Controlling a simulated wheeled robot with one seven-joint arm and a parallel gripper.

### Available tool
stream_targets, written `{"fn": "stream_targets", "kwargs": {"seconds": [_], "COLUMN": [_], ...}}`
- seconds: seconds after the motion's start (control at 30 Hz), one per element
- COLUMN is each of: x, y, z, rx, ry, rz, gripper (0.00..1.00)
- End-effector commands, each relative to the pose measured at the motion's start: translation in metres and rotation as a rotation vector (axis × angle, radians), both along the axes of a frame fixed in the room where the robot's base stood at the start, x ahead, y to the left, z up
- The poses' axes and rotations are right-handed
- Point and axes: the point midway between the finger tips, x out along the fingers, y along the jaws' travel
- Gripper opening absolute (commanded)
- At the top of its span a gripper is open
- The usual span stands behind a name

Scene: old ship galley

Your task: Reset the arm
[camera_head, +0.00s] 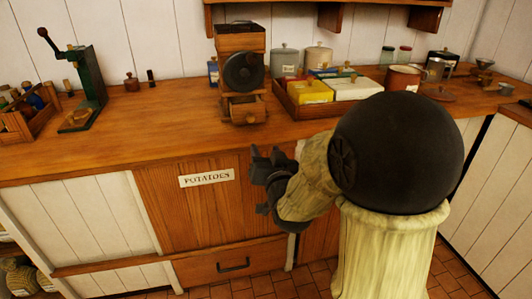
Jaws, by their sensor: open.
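My gripper (266,164) is in the middle of the view, in front of the cupboard below the counter's front edge. Its dark jaws point to the left and are open, and I see nothing between them. My arm is bent and partly hidden behind its large dark round joint at the right. The wooden panel labelled "POTATOES" (207,179) is behind and to the left of the gripper.
The wooden counter (170,135) runs across the view. On it stand a coffee grinder (241,75), a tray of boxes (288,106), a green press (84,90) and a bottle crate (28,115). A drawer (232,265) sits low down. The counter's middle left is clear.

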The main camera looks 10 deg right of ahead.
Motion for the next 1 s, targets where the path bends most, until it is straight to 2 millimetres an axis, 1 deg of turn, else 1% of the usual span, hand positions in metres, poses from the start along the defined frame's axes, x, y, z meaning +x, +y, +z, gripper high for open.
{"fn": "stream_targets", "kwargs": {"seconds": [0.23,0.33,0.43,0.53,0.67,0.77,0.9,1.0], "x": [0.0,-0.001,-0.005,-0.014,-0.034,-0.054,-0.089,-0.116], "y": [0.0,0.0,0.0,0.0,0.001,0.001,0.0,0.0], "z": [0.0,-0.006,-0.02,-0.042,-0.076,-0.099,-0.128,-0.144], "rx": [0.0,-0.007,-0.023,-0.049,-0.089,-0.118,-0.154,-0.177], "ry": [0.003,0.032,0.111,0.237,0.434,0.584,0.794,0.934], "rz": [0.0,0.0,0.003,0.008,0.022,0.037,0.063,0.087], "gripper": [0.45,0.45,0.45,0.45,0.45,0.45,0.45,0.45]}}
